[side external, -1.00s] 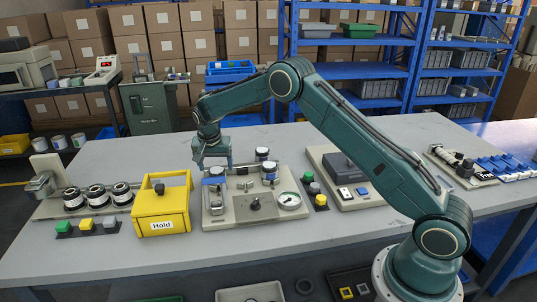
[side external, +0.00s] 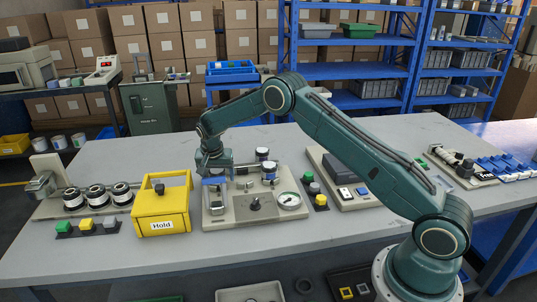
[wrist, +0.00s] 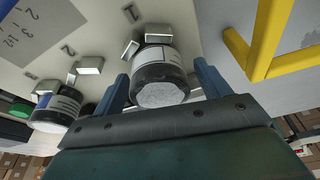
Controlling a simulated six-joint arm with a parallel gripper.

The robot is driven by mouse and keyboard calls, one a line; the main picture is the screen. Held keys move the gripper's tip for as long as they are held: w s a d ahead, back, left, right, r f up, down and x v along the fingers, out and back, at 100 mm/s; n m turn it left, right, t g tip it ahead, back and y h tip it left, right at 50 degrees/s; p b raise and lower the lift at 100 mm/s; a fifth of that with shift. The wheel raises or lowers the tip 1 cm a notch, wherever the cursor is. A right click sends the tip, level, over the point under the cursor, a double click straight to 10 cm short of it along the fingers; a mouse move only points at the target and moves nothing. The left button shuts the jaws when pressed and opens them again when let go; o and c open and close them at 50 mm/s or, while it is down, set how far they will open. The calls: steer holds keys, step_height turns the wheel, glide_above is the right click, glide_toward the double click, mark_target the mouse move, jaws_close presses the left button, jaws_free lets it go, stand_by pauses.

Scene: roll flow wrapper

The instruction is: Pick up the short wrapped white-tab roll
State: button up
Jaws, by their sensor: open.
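In the wrist view, a short dark roll (wrist: 155,68) with a white wrap band and pale round end stands between the two blue fingers of my gripper (wrist: 162,88). The fingers are open, one on each side of it, with gaps showing. A second roll (wrist: 58,107), with a white label and a blue stripe, sits to the left. I cannot clearly make out a white tab on either. In the side view, my gripper (side external: 215,181) is low over the left end of the beige panel (side external: 240,216), hiding much of the roll there.
A yellow Hold box (side external: 161,212) stands close left of the panel; its yellow frame (wrist: 262,45) shows in the wrist view. Bare table lies in front.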

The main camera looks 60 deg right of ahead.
steer(key=c, duration=1.2)
steer(key=shift+o, duration=0.2)
steer(key=shift+r, duration=0.15)
step_height(320, 180, up, 20)
stand_by(0.4)
